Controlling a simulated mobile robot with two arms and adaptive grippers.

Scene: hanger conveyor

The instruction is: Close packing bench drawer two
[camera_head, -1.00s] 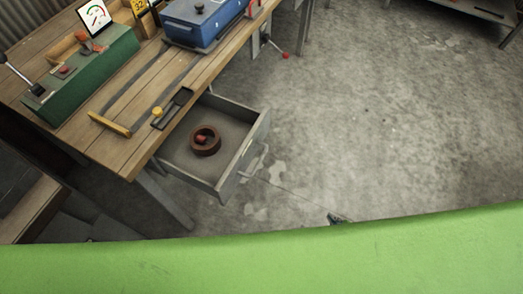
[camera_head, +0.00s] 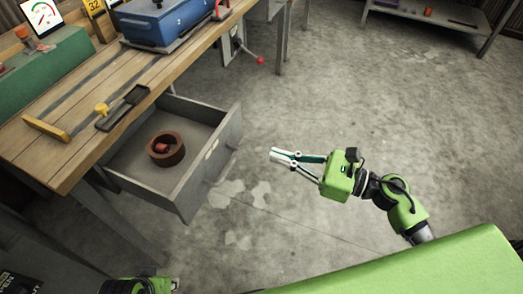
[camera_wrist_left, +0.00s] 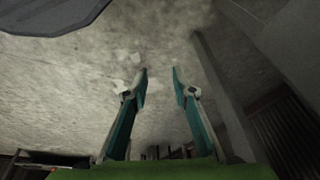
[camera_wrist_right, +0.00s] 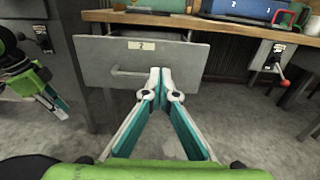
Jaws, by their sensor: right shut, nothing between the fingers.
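The grey drawer (camera_head: 186,192) is pulled out from under the wooden packing bench (camera_head: 60,165). A brown ring with a red piece inside (camera_head: 166,149) lies in it. In the right wrist view its front (camera_wrist_right: 95,72) bears a label reading 2 (camera_wrist_right: 141,45) and a bar handle (camera_wrist_right: 125,73). My right gripper (camera_head: 271,154) is shut and empty, in front of the drawer and apart from it in the head view. In the right wrist view its tips (camera_wrist_right: 160,72) overlap the front beside the handle. My left gripper (camera_wrist_left: 161,69) is open and empty over the floor.
A blue box (camera_head: 165,20), a black tray (camera_head: 122,108) and a green unit (camera_head: 45,70) stand on the bench. A red-knobbed lever (camera_head: 261,60) sticks out beyond the drawer. The concrete floor (camera_head: 380,120) to the right is clear.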

